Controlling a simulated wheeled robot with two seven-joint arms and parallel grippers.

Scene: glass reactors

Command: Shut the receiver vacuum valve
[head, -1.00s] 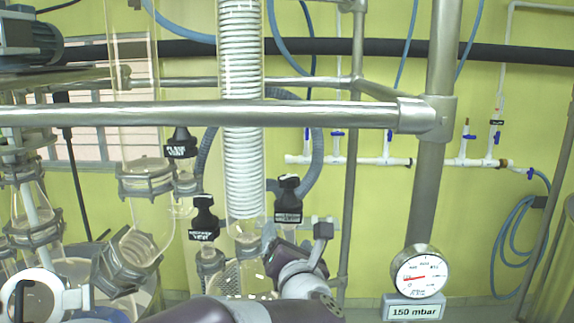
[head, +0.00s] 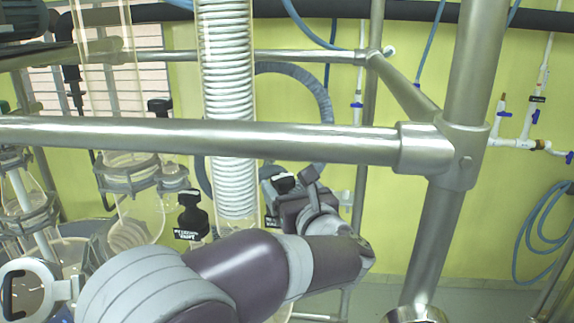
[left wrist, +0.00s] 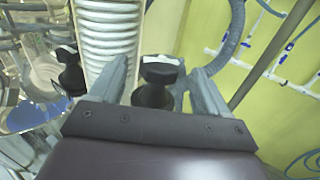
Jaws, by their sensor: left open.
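A black valve handle, which I take to be the receiver vacuum valve (head: 283,182), shows beside the ribbed glass column, partly hidden by my left gripper (head: 285,203). Its label cannot be read now. In the left wrist view the black handle (left wrist: 160,70) stands between the two grey fingers of my left gripper (left wrist: 163,88), which are open with a gap on each side. I cannot tell how deep the handle sits between them. A similar black handle labelled as the receiver vent (head: 190,215) stands to the left. My right gripper is not in view.
A thick horizontal steel rail (head: 270,138) crosses in front of the glassware and joins a steel post (head: 462,110) at right. The coiled glass column (head: 229,100) stands close to my gripper. A grey corrugated hose (head: 318,95) curves behind. Glass vessels stand at lower left.

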